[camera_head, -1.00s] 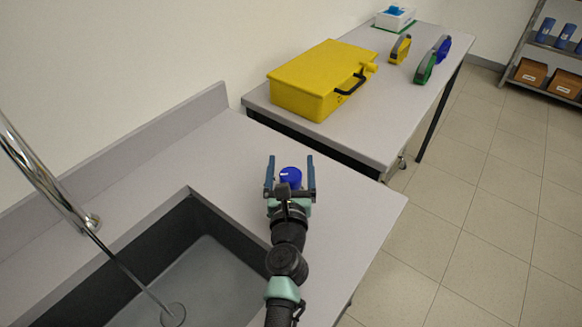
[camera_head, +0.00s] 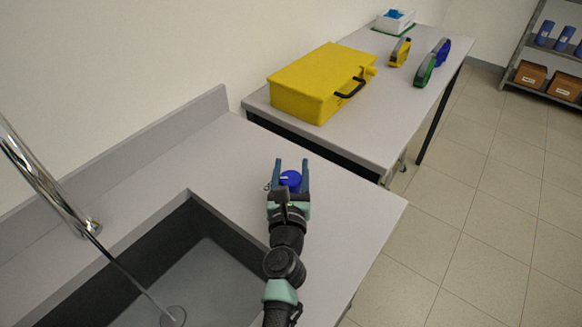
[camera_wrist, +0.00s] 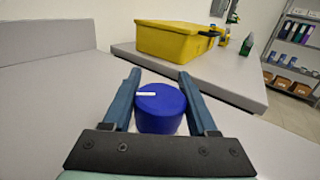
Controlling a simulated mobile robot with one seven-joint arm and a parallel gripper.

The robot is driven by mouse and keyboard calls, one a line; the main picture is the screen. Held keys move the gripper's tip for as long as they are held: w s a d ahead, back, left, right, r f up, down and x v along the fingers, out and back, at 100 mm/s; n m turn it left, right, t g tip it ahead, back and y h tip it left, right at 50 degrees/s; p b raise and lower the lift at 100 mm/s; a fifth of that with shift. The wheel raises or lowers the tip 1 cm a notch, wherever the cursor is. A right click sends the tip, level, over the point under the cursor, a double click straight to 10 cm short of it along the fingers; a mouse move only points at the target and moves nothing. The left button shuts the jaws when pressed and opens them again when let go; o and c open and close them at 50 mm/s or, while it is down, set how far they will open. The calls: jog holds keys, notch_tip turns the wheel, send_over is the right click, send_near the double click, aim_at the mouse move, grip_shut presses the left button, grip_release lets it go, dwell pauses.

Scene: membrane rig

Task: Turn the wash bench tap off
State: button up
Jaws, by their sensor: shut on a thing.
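A round blue knob (camera_head: 291,179) with a white mark on its top stands on the grey wash bench (camera_head: 222,152), to the right of the sink. My gripper (camera_head: 291,166) is shut on the knob, with one blue finger on each side of it. The wrist view shows the knob (camera_wrist: 160,107) between the fingers, its white mark pointing left. A chrome spout (camera_head: 45,185) rises at the left, and a thin stream of water (camera_head: 135,279) runs from it into the sink (camera_head: 215,236).
A yellow case (camera_head: 318,85) lies on a second table (camera_head: 384,123) behind the bench. Tape dispensers (camera_head: 400,53) and a white box (camera_head: 394,20) stand farther back. Shelves (camera_head: 545,62) are at the far right. Bare bench top surrounds the knob.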

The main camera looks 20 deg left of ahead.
jog(key=shift+r+h, duration=0.1)
jog(key=shift+h, duration=0.2)
jog(key=shift+m+h+p, duration=0.3)
jog(key=shift+p, duration=0.25)
jog(key=shift+d+m+h+p, duration=0.2)
jog(key=shift+m+h+p, duration=0.45)
jog(key=shift+h, duration=0.45)
jog(key=h, duration=0.1)
jog(key=m+h, duration=0.2)
jog(key=shift+d+f+m+h, duration=0.2)
jog(key=shift+d+m+h, duration=0.05)
jog(key=shift+h, duration=0.15)
jog(key=m+h+b, duration=0.1)
jog(key=h, duration=0.1)
jog(key=m+g+h+b, duration=0.1)
jog(key=h+b, duration=0.1)
jog(key=shift+d+f+m, duration=0.2)
jog(key=shift+d+m, duration=0.2)
jog(key=shift+s+d+r+m+g+h+b, duration=0.1)
jog(key=shift+m+g+h+b, duration=0.25)
jog(key=shift+h+b, duration=0.25)
jog(key=shift+s+d+r+m+g+h+b, duration=0.1)
jog(key=shift+m+g+h+b, duration=0.25)
jog(key=shift+b, duration=0.3)
jog(key=shift+d+h, duration=0.1)
jog(key=shift+h, duration=0.15)
